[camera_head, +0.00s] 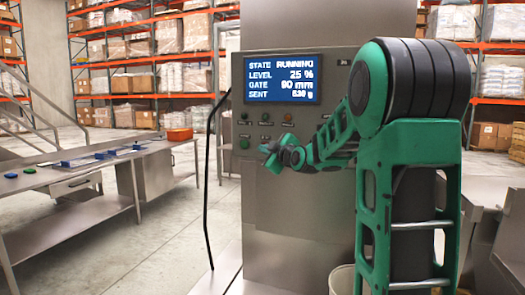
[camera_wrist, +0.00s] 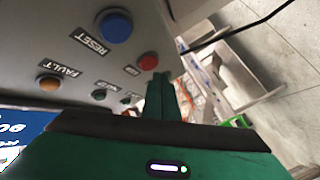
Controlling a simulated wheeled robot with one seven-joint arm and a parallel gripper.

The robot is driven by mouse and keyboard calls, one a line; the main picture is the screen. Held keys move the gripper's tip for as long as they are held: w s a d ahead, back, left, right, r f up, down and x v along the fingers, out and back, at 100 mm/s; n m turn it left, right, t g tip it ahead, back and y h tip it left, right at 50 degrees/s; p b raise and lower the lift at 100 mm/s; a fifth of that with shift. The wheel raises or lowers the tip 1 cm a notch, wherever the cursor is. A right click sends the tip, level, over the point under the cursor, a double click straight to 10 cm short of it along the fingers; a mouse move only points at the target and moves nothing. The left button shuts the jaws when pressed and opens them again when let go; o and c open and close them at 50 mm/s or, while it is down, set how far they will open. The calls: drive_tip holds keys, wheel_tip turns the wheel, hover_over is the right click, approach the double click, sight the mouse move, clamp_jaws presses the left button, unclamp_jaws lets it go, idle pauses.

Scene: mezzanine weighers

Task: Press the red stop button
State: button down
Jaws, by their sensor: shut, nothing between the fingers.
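The red button (camera_wrist: 148,61) is on the grey control panel (camera_wrist: 60,35) in the wrist view, with a small label beside it that I cannot read. My gripper (camera_wrist: 161,76) is shut and empty. Its fingertips show just beside and below the red button in the wrist view; I cannot tell whether they touch it. In the head view my gripper (camera_head: 266,149) is in front of the lower button row, and I cannot make out the red button there. The panel display (camera_head: 282,79) reads STATE RUNNING, LEVEL 25 %.
A blue RESET button (camera_wrist: 114,25) and an amber FAULT button (camera_wrist: 48,83) are near the red one. A large green button (camera_head: 244,143) is left of my gripper. A black cable (camera_head: 207,190) hangs left of the panel. A steel bench (camera_head: 90,165) stands at left.

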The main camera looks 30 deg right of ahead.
drive_tip(key=shift+w+d, duration=0.1)
drive_tip(key=shift+d, duration=0.1)
idle(0.7)
drive_tip(key=shift+w+d, duration=0.1)
drive_tip(key=shift+d, duration=0.1)
drive_tip(key=shift+w+d, duration=0.25)
drive_tip(key=shift+d, duration=0.05)
idle(0.9)
idle(0.4)
drive_tip(key=shift+s+a, duration=0.55)
drive_tip(key=shift+a, duration=0.1)
drive_tip(key=s+a, duration=0.1)
drive_tip(key=a, duration=0.1)
drive_tip(key=s+a, duration=0.2)
idle(0.4)
idle(0.7)
